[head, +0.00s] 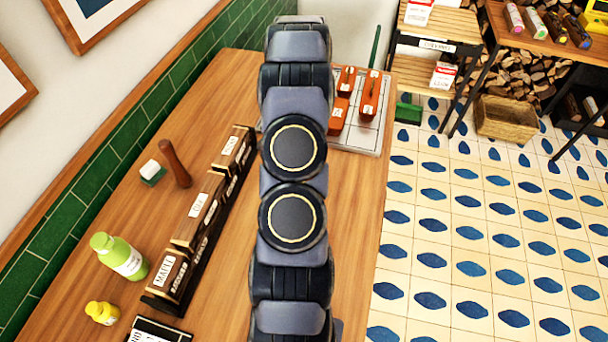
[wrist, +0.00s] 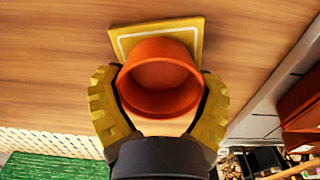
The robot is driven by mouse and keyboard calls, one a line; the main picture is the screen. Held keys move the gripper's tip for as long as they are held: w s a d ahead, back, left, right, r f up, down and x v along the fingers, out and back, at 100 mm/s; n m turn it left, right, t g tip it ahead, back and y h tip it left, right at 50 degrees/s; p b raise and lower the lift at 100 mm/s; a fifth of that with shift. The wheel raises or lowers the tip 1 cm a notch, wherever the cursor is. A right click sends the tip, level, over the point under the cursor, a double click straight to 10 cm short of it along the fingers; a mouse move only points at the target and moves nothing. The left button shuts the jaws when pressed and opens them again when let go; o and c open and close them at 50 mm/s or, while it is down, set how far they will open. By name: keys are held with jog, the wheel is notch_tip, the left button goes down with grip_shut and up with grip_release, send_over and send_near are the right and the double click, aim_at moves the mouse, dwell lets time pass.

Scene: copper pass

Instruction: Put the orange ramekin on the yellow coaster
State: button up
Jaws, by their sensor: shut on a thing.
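In the wrist view the orange ramekin (wrist: 160,78) sits between the two yellow fingers of my gripper (wrist: 160,85), which is shut on its sides. Its open mouth faces the camera. The square yellow coaster (wrist: 125,40) with a white line border lies on the wooden table behind the ramekin, partly covered by it. The ramekin overlaps the coaster's lower part in the picture; I cannot tell whether they touch. In the head view my arm hides the gripper, ramekin and coaster.
A rack of labelled wooden boxes (head: 199,210) stands left of my arm. A white gridded tray (head: 352,137) with orange-brown objects is at the far end.

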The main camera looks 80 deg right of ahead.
jog(key=o, duration=1.1)
jog(key=shift+f, duration=0.1)
jog(key=shift+c, duration=0.2)
notch_tip(320, 180, up, 12)
